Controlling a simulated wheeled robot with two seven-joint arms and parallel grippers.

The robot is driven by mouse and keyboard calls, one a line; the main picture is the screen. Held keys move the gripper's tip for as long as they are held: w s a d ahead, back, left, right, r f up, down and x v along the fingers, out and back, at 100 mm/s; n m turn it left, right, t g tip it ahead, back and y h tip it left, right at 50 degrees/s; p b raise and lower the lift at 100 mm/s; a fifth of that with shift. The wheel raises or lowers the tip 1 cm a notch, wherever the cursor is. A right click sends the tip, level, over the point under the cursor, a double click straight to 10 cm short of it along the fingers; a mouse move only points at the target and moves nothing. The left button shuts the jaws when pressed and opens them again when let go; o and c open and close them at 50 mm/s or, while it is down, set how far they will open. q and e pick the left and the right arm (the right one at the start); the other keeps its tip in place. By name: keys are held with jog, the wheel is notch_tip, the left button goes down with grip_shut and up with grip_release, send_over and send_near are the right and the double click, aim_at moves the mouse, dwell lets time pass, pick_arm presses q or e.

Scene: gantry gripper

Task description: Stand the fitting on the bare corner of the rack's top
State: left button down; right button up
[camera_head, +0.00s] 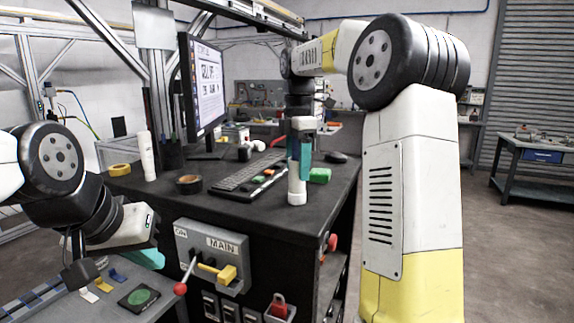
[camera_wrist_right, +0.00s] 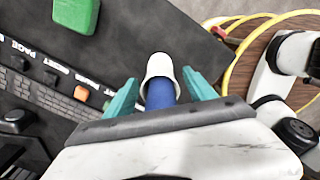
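The fitting (camera_head: 297,190) is an upright white tube on or just above the black top, right of the keyboard. In the right wrist view it shows a pale rim (camera_wrist_right: 159,66) and a blue body (camera_wrist_right: 160,96). My right gripper (camera_head: 301,160) points down at the fitting. Its teal fingers (camera_wrist_right: 161,82) are on both sides of it, with narrow dark gaps showing. The palm hides the fitting's near end. The rack seems to be the black cabinet (camera_head: 290,219); its near right top corner is bare. My left gripper (camera_head: 150,259) is at lower left; its finger gap is unclear.
A green block (camera_head: 320,175) lies right of the fitting. A keyboard (camera_head: 250,173), monitor (camera_head: 207,85), black tape roll (camera_head: 189,184) and white bottle (camera_head: 146,156) stand on the top. A MAIN switch box (camera_head: 212,256) is on the cabinet front. A yellow cable (camera_wrist_right: 240,50) runs beside the top.

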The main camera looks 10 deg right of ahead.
notch_tip(320, 180, up, 12)
jog(key=shift+f, duration=0.1)
jog(key=shift+r, duration=0.25)
jog(key=shift+s+r+m, duration=0.1)
jog(key=shift+s+m, duration=0.3)
jog(key=shift+s, duration=0.05)
jog(key=s+f+m+t+y, duration=0.1)
jog(key=s+f+m+t, duration=0.2)
jog(key=s+f+m, duration=0.6)
jog(key=s+a+f+m+t+y, duration=0.1)
jog(key=s+f+m+t, duration=0.2)
jog(key=s+f+m, duration=0.6)
jog(key=s, duration=0.6)
jog(key=shift+a+f+m, duration=0.2)
jog(key=shift+f+m, duration=0.2)
